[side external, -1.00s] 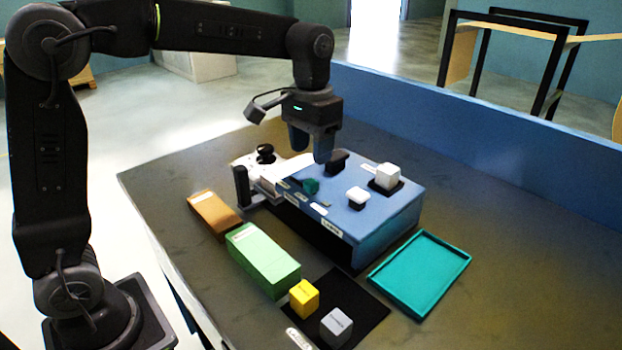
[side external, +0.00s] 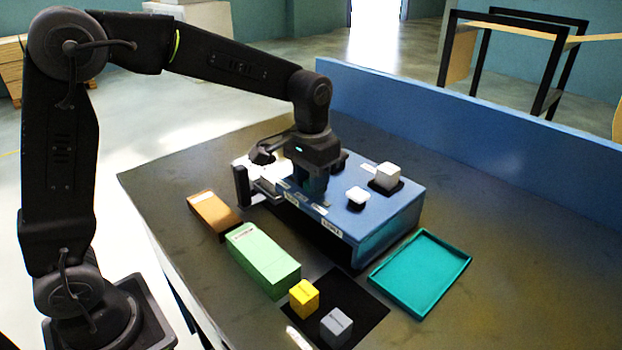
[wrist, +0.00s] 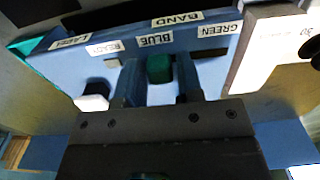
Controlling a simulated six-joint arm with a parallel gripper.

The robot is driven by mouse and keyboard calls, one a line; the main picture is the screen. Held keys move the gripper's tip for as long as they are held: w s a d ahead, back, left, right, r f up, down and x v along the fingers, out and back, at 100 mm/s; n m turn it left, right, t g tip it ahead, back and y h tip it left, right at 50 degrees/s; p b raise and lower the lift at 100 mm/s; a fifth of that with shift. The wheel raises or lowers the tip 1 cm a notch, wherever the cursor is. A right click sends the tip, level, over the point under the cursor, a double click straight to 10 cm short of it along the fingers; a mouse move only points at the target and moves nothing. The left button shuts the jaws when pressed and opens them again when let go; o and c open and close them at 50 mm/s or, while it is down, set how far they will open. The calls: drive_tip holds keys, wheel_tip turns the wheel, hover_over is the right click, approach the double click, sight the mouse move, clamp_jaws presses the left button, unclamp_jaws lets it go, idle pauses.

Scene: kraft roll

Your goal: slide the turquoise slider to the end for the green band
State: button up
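The turquoise slider (wrist: 159,69) shows in the wrist view on the front part of the blue console (side external: 385,218), beside the BLUE label (wrist: 153,40). The GREEN label (wrist: 216,29) lies to its right in that view. My gripper (wrist: 160,78) is down at the console with one blue finger on each side of the slider. The fingers look open, with narrow gaps to the slider; I cannot see firm contact. In the side external view my gripper (side external: 314,184) hides the slider.
A white button (side external: 357,197) and a pale cube (side external: 387,175) are on the console. A white plate (wrist: 264,45) lies right of the slider in the wrist view. A teal tray (side external: 420,272), green block (side external: 263,260), brown block (side external: 214,212), yellow cube (side external: 304,297) and grey cube (side external: 336,326) surround the console.

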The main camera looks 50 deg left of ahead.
sight(291, 178)
clamp_jaws()
drive_tip(key=a, duration=0.6)
drive_tip(key=shift+o, duration=1.8)
unclamp_jaws()
drive_tip(key=shift+r, duration=0.15)
wheel_tip(291, 178, up, 14)
drive_tip(key=shift+f, duration=0.2)
